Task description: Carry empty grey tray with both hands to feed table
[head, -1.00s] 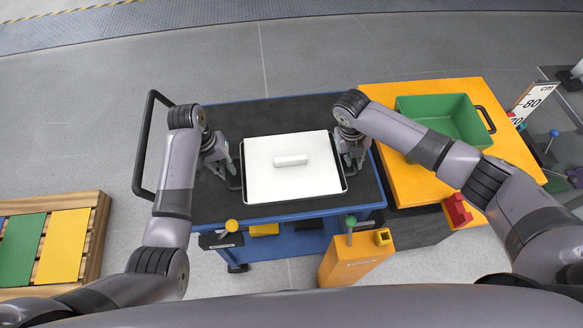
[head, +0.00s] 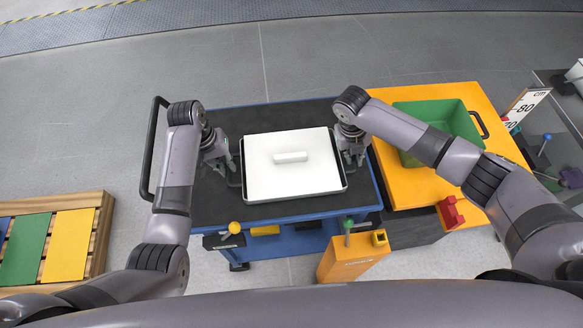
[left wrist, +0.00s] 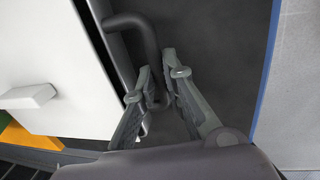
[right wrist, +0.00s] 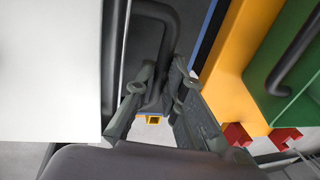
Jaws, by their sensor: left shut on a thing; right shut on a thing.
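A shallow tray with a dark rim (head: 345,187) is on or just above the black top of a blue cart (head: 285,114); I cannot tell whether it touches. A white slab with a raised white bar (head: 291,157) fills most of it, so its inside is hidden. My left gripper (head: 228,170) is shut on the tray's black left handle, which passes between its fingers in the left wrist view (left wrist: 160,80). My right gripper (head: 351,160) is shut on the right handle (right wrist: 160,14), also seen between the fingers in the right wrist view.
An orange table (head: 430,95) with a green bin (head: 462,118) stands right of the cart. A red block (head: 451,212) and an orange post (head: 350,262) are near the front. A pallet with coloured panels (head: 65,243) lies at left. Floor behind the cart is clear.

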